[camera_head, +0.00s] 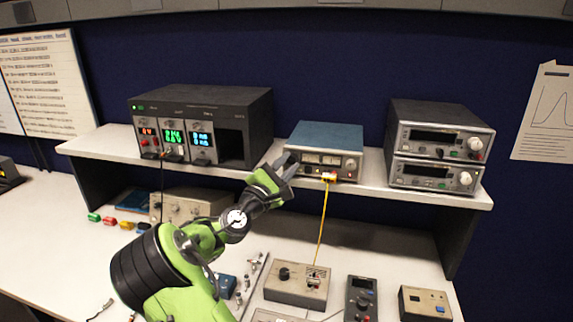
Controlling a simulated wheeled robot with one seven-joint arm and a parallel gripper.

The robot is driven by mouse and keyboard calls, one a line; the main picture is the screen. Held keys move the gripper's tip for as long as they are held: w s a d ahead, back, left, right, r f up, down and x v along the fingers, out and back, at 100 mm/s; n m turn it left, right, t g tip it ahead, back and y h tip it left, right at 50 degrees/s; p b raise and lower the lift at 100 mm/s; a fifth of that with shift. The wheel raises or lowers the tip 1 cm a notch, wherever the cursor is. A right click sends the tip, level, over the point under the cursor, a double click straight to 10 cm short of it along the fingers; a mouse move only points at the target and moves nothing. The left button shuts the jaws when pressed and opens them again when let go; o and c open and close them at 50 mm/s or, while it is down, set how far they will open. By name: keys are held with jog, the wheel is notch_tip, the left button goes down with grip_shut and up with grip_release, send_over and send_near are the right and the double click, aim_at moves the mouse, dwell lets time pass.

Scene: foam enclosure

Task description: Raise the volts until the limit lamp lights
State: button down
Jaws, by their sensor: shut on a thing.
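A blue-topped power supply (325,139) stands on the shelf, with small meters on its front panel and a yellow lead plugged in low at its front. My gripper (287,167) is at the left end of that front panel. It is shut on what seems to be a small knob, which the fingers hide. I cannot make out a lit limit lamp on the panel; the small marks there are too small to tell.
A black modular rack (202,125) with lit displays stands left on the shelf (110,143). Two stacked instruments (435,160) stand right. The yellow lead (322,225) hangs to a beige box (297,286) on the bench. Smaller boxes and loose parts lie around it.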

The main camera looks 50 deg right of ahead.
jog(key=shift+m, duration=0.3)
jog(key=c, duration=0.9)
grip_release()
jog(key=b+v, duration=0.1)
jog(key=v, duration=1.4)
jog(key=shift+a+r, duration=0.15)
jog(key=shift+a, duration=0.3)
